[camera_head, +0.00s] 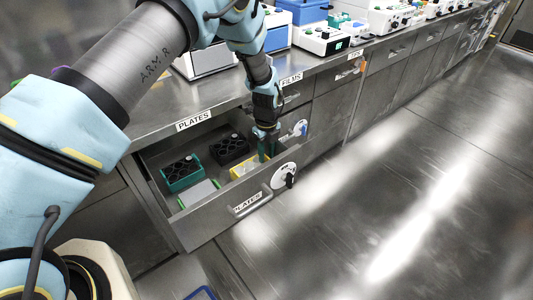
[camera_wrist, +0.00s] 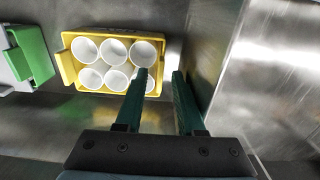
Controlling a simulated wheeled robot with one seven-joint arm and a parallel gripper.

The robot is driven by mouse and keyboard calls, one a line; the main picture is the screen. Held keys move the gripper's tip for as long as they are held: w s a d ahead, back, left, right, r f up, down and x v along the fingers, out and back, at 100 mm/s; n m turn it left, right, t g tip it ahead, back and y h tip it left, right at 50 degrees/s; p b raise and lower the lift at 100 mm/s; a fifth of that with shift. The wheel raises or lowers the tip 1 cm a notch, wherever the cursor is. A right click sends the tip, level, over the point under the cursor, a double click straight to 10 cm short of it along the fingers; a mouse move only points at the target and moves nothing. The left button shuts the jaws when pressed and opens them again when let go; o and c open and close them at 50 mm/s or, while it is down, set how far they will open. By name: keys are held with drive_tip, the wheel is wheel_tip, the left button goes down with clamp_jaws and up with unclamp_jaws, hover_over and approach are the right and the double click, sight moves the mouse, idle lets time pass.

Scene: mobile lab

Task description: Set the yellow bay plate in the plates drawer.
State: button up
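The yellow bay plate (camera_head: 238,172) lies in the open plates drawer (camera_head: 222,222), toward its right end. In the wrist view the yellow bay plate (camera_wrist: 67,69) shows several round white wells and lies left of my fingers. My gripper (camera_head: 265,153) points down into the drawer at the plate's right side.
A black rack in a green tray (camera_head: 183,184), another black rack (camera_head: 229,148) and a pale plate with green ends (camera_head: 198,193) share the drawer. Round white dials (camera_head: 285,176) are on the drawer fronts. Devices line the counter (camera_head: 212,92). The floor at right is clear.

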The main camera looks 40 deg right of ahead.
wheel_tip(320, 180, up, 12)
drive_tip(key=b, duration=0.2)
drive_tip(key=shift+r, duration=0.15)
drive_tip(key=w+a+r+n, duration=0.3)
drive_tip(key=w+a+n, duration=0.15)
drive_tip(key=a, duration=0.35)
drive_tip(key=w+a+r+n, duration=0.4)
drive_tip(key=a+n, duration=0.2)
drive_tip(key=a, duration=0.2)
drive_tip(key=w+a+r+n, duration=0.3)
drive_tip(key=w+a+n, duration=0.15)
drive_tip(key=a, duration=0.35)
drive_tip(key=s+a+r+n, duration=0.1)
drive_tip(key=s+a+n, duration=0.1)
drive_tip(key=a+n, duration=0.5)
drive_tip(key=s+a+r+n+t, duration=0.1)
drive_tip(key=s+a+r+n, duration=0.1)
drive_tip(key=a+n, duration=0.4)
drive_tip(key=s+a+r+n, duration=0.2)
drive_tip(key=s+a+n, duration=0.2)
drive_tip(key=a, duration=0.9)
drive_tip(key=n, duration=0.3)
drive_tip(key=shift+n+t, duration=0.3)
